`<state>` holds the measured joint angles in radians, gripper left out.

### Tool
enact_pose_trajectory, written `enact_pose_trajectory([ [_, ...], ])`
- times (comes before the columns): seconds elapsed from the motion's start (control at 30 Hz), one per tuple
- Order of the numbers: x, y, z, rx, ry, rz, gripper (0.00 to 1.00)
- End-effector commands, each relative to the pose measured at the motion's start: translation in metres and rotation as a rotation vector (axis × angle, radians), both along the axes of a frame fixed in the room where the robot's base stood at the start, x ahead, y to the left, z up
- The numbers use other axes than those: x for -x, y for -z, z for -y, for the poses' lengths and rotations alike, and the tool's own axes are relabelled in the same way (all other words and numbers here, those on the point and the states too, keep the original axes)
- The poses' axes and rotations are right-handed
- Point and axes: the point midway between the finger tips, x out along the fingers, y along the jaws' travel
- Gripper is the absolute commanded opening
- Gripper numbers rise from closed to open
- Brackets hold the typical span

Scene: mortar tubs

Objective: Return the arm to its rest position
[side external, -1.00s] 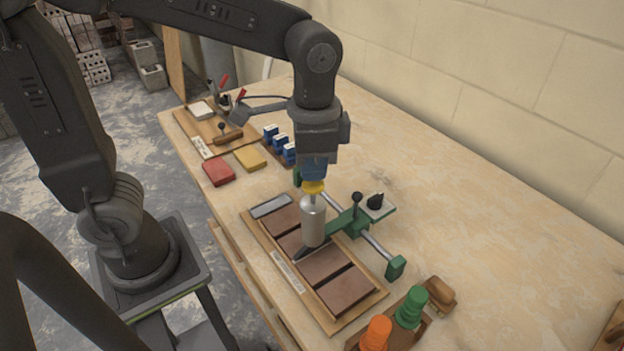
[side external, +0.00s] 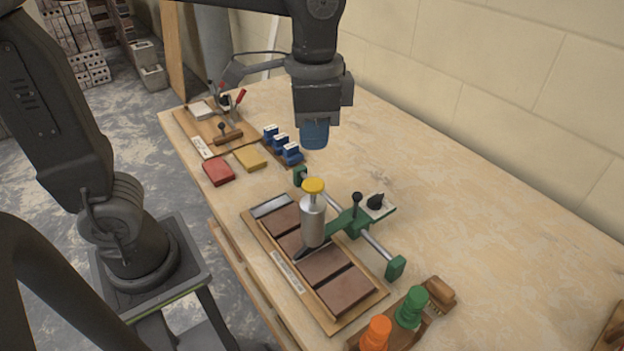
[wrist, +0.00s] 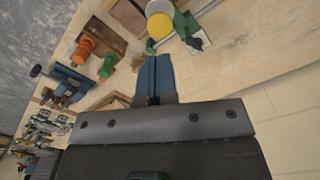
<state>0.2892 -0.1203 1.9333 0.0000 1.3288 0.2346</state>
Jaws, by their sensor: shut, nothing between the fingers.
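My gripper (side external: 314,135) has blue fingers and hangs in the air above the workbench (side external: 450,190), clear of everything below it. In the wrist view my gripper (wrist: 153,75) shows its two blue fingers pressed together with nothing between them. Below it, a grey metal cylinder with a yellow cap (side external: 313,187) stands upright over the tray of brown slabs (side external: 325,262). A gap separates the fingers from the yellow cap, which also shows in the wrist view (wrist: 160,26).
A green clamp with a rail (side external: 348,222) stands beside the tray. Orange (side external: 376,333) and green (side external: 411,307) knobs stand at the front. Red (side external: 218,171) and yellow (side external: 250,157) blocks and blue items (side external: 281,143) lie farther back.

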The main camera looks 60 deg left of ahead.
Motion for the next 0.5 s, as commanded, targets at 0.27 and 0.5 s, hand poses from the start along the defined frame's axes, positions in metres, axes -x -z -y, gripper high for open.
enact_pose_trajectory([
  [0.27,0.0003,-0.0121,-0.0001,0.0,0.0,0.0,0.0],
  [0.5,0.0013,-0.012,-0.0017,0.002,-0.006,0.006,0.0],
])
